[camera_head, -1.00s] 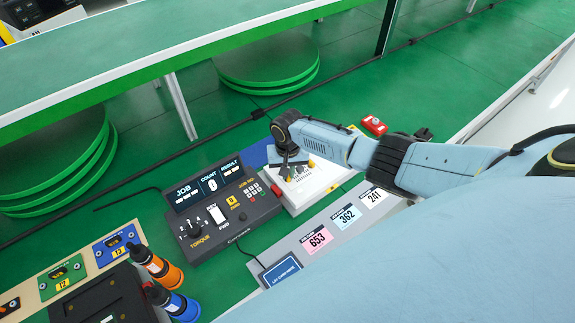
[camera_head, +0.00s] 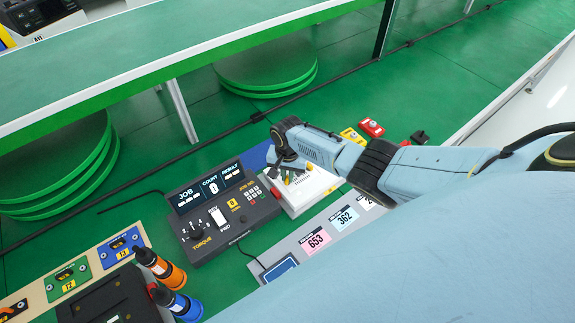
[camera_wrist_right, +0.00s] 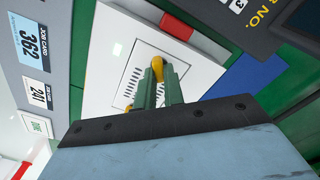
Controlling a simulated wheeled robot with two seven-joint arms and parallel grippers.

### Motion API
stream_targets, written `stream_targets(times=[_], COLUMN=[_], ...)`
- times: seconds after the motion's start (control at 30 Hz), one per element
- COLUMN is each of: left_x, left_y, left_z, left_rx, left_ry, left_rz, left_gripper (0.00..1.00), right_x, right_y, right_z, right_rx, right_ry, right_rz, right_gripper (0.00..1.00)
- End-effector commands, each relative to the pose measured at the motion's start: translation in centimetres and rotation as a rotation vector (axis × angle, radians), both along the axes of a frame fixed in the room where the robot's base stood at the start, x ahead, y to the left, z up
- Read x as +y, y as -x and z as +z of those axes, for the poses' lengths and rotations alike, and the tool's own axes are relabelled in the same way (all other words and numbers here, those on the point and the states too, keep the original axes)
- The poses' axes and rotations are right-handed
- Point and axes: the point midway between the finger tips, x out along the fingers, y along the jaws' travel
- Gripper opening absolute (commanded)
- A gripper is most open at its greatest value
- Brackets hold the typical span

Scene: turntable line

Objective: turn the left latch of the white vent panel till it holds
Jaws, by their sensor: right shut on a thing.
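The white vent panel (camera_head: 309,190), with a slotted grille, lies in a white frame beside the black control box in the head view. My right gripper (camera_head: 281,175) is at the panel's left part, pointing down. In the right wrist view the panel (camera_wrist_right: 118,68) fills the middle, its slots partly hidden by the fingers. The green fingers of my right gripper (camera_wrist_right: 158,85) are shut on a yellow latch (camera_wrist_right: 157,66), whose rounded end shows between them. Another yellow piece (camera_head: 309,167) shows at the panel's far edge. The latch's exact angle is hard to tell. My left gripper is not in view.
The control box (camera_head: 222,213) stands close on the panel's left. A grey strip with job cards (camera_head: 316,240) runs along its near side. A red block (camera_head: 371,128) and a small black part (camera_head: 419,136) lie beyond my forearm. Orange and blue tools (camera_head: 163,268) stand lower left.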

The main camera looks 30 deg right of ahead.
Motion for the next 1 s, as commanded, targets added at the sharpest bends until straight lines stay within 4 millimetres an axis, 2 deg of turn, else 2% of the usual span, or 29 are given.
stream_targets(times=[0.13,0.17,0.3,0.67,0.77,1.0], left_x=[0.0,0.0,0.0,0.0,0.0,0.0], left_y=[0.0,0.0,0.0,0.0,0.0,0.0], left_z=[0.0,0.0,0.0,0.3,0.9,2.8], left_rx=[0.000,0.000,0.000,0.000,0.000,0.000], left_ry=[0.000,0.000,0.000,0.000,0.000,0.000], left_rz=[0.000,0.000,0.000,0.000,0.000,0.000], left_gripper=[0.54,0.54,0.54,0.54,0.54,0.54], right_x=[0.0,-0.1,0.0,0.0,0.0,-0.1], right_y=[0.1,0.1,0.1,0.0,0.0,-0.1], right_z=[-0.1,-0.1,0.0,0.4,1.6,6.3], right_rx=[0.001,0.001,0.001,-0.001,-0.001,-0.004], right_ry=[0.001,0.001,0.001,0.001,0.000,0.000], right_rz=[0.001,0.001,0.001,0.002,0.002,0.003], right_gripper=[0.00,0.14,0.32,0.33,0.33,0.33])
